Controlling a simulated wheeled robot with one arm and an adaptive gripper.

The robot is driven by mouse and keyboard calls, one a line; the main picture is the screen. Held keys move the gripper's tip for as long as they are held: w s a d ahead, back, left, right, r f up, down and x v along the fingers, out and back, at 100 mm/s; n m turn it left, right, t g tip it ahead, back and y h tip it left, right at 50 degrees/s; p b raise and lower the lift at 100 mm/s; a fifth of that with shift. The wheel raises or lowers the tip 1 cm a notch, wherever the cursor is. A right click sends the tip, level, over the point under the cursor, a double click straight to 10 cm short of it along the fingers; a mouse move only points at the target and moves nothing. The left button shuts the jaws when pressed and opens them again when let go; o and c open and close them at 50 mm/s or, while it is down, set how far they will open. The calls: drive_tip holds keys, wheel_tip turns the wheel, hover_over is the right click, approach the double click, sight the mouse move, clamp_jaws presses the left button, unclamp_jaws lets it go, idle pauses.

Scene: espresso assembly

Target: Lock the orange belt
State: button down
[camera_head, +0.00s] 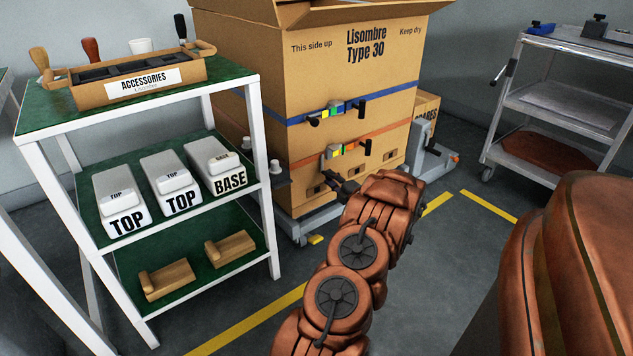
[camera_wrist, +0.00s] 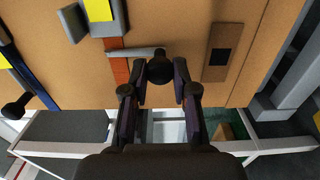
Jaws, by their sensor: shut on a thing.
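The orange belt (camera_head: 388,132) runs across the front of the large cardboard box (camera_head: 300,75), below the blue belt. Its buckle (camera_head: 333,152) has a grey body with coloured patches. In the wrist view the orange belt (camera_wrist: 117,70) shows beside a grey lever bar (camera_wrist: 122,53), and a dark round knob (camera_wrist: 159,72) sits at the bar's right. My gripper (camera_wrist: 161,77) is shut on this knob, with a finger on each side. In the head view my gripper (camera_head: 345,185) is low at the box front, partly hidden by my arm.
The blue belt (camera_head: 400,92) and its buckle (camera_head: 335,109) are above. A green-topped shelf (camera_head: 225,75) with accessories and labelled parts stands left of the box. A grey cart (camera_head: 570,45) stands at the right.

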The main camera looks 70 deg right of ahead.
drive_tip(key=shift+s+d+f, duration=0.1)
drive_tip(key=shift+s+d, duration=0.05)
drive_tip(key=shift+s, duration=0.15)
drive_tip(key=c, duration=1.2)
unclamp_jaws()
drive_tip(key=shift+o, duration=1.4)
drive_tip(key=shift+w, duration=0.25)
drive_tip(key=v, duration=1.2)
